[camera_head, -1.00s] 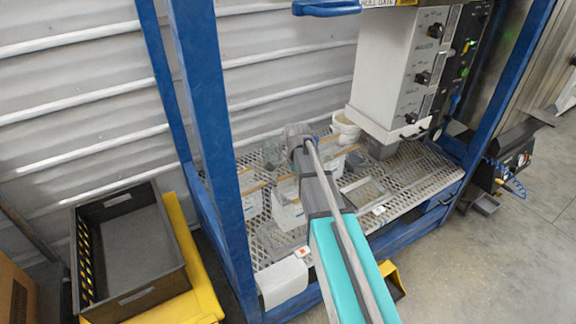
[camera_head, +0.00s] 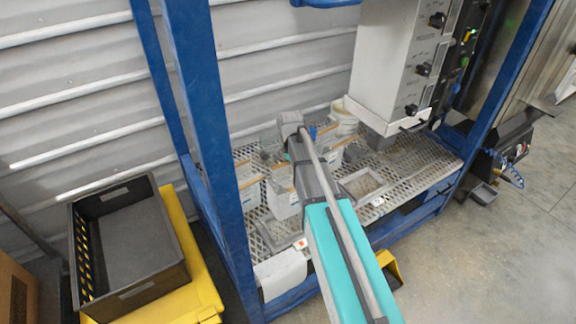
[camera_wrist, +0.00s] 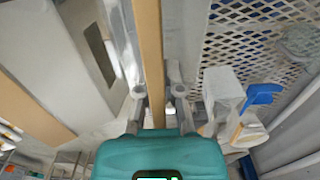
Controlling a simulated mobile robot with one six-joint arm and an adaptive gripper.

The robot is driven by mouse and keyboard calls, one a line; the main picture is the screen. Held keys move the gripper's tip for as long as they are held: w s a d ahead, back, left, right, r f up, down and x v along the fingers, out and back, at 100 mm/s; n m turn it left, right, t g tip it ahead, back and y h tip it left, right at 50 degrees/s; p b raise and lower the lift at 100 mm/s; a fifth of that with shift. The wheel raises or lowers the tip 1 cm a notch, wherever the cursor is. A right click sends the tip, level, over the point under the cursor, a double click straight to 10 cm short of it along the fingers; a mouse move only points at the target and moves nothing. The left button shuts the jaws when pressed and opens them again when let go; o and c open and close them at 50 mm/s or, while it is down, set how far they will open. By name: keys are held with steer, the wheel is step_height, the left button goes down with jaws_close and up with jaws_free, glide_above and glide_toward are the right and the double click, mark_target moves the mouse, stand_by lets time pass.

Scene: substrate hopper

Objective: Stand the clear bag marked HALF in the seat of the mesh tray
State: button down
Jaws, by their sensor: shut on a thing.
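My gripper (camera_wrist: 158,92) is shut on a tan bar (camera_wrist: 151,45) that runs up between its two fingers in the wrist view. The bar looks like the top strip of a bag; the bag's body and any marking are not readable. In the head view my gripper (camera_head: 290,122) is above the back of the mesh deck (camera_head: 410,165), with its fingers hidden by my arm. A greyish clear shape (camera_head: 271,147) shows just left of it. I cannot tell which part of the mesh is the seat.
White bags with tan strips (camera_head: 283,203) (camera_head: 249,192) stand on the deck near my arm. A white tub (camera_head: 344,118) is at the back, a shallow frame (camera_head: 362,185) to the right. A blue post (camera_head: 213,150) and grey control box (camera_head: 385,70) flank the deck. A black crate (camera_head: 128,245) stands left.

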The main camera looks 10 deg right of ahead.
steer(key=s+r+p, duration=0.1)
steer(key=s+a+r+p, duration=0.1)
steer(key=r, duration=0.1)
steer(key=shift+s+a+r, duration=0.1)
steer(key=shift+s+a, duration=0.05)
steer(key=shift+s, duration=0.2)
step_height(320, 180, down, 10)
steer(key=b, duration=0.9)
stand_by(0.7)
steer(key=shift+f+b, duration=0.55)
steer(key=shift+b, duration=0.25)
stand_by(1.2)
steer(key=c, duration=0.7)
jaws_free()
